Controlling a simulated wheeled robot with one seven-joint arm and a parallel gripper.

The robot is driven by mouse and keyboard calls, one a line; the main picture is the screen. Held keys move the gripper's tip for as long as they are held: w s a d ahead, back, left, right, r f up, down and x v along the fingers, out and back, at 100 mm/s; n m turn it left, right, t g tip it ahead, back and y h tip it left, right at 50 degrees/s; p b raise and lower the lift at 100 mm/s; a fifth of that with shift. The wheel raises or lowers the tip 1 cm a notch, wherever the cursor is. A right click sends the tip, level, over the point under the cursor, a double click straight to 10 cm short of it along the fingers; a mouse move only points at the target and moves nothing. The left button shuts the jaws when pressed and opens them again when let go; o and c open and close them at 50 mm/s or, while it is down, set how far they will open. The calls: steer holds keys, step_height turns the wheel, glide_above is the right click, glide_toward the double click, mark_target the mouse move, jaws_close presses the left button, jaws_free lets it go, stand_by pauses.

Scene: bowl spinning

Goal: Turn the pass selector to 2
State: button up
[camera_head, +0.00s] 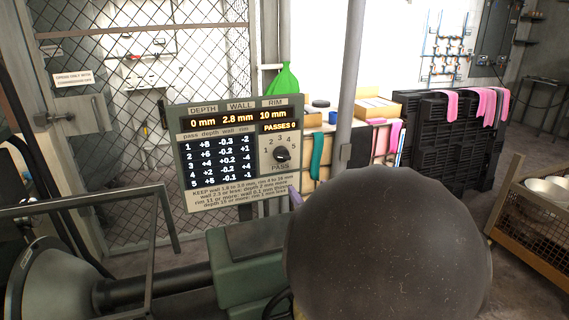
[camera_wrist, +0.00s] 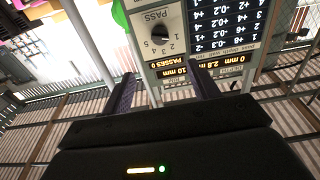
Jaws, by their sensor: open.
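The pass selector (camera_head: 282,154) is a dark round knob on the right of a grey-green panel (camera_head: 222,207), with marks 1 to 5 arched above it. Which mark it points to is too small to tell. The display reads 0 mm, 2.8 mm, 10 mm and PASSES 0. In the wrist view the panel is upside down and the selector (camera_wrist: 159,35) lies beyond the fingertips, roughly between them. My gripper (camera_wrist: 162,74) is open and empty, apart from the knob. In the head view my dark round arm part hides most of it; a purple finger edge (camera_head: 295,196) shows below the panel.
A green machine (camera_head: 230,245) stands below the panel, with a wide metal cone (camera_head: 50,285) at left. A grey post (camera_head: 350,80) rises right of the panel. A mesh fence (camera_head: 130,190) is behind. A cage with bowls (camera_head: 540,235) stands at right.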

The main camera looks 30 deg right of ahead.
steer(key=shift+w, duration=0.1)
steer(key=p, duration=1.1)
glide_toward(284, 158)
steer(key=p+x, duration=0.2)
steer(key=x, duration=0.7)
steer(key=shift+w+d, duration=0.1)
steer(key=shift+w, duration=0.3)
steer(key=c, duration=1)
